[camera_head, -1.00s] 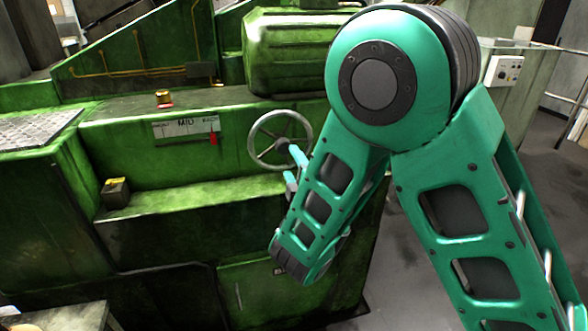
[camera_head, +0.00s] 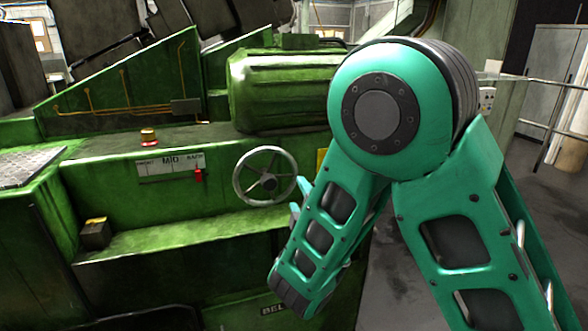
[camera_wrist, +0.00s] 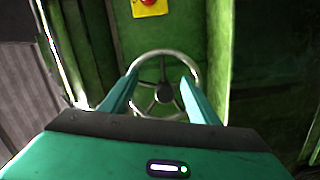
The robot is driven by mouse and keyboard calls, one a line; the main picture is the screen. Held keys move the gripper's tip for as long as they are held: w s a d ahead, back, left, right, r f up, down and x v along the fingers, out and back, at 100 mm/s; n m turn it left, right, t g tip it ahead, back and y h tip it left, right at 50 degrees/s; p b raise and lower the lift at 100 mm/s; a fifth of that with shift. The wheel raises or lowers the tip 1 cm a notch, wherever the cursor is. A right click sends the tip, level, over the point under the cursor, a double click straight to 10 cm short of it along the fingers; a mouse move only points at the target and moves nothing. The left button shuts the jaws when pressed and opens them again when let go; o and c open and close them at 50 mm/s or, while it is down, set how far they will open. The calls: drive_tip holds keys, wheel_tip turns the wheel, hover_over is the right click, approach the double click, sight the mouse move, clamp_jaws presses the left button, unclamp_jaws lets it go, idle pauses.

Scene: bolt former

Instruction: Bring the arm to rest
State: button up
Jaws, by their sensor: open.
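My teal arm fills the right of the head view, bent at a large round joint, with its forearm pointing down and left. My gripper (camera_wrist: 160,97) shows in the wrist view as two teal fingers spread apart with nothing between them. Beyond the fingers is a silver handwheel (camera_wrist: 165,53) on the green machine. The handwheel (camera_head: 265,176) also shows in the head view, just left of my forearm. I cannot tell the exact gap between the fingers and the wheel.
The green machine (camera_head: 190,225) fills the left and middle.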

drive_tip(key=w+d+r+m+g+h, duration=0.2)
drive_tip(key=d+m+h, duration=0.65)
drive_tip(key=d, duration=1.45)
drive_tip(key=s+d+f+m+g+h, duration=0.15)
drive_tip(key=s+d+m+g, duration=0.3)
drive_tip(key=d, duration=0.45)
drive_tip(key=s+d+f+m+g+h, duration=0.1)
drive_tip(key=s+d+f+m+g, duration=0.15)
drive_tip(key=s+d, duration=0.5)
drive_tip(key=s+d+f+m+g+y, duration=0.1)
drive_tip(key=s+d+m+g+y, duration=0.1)
drive_tip(key=s+d+m+g, duration=0.65)
drive_tip(key=s+a+y, duration=0.2)
drive_tip(key=s+a, duration=0.1)
drive_tip(key=s, duration=0.7)
drive_tip(key=s+a+y, duration=0.3)
drive_tip(key=s, duration=0.8)
drive_tip(key=shift+r, duration=0.4)
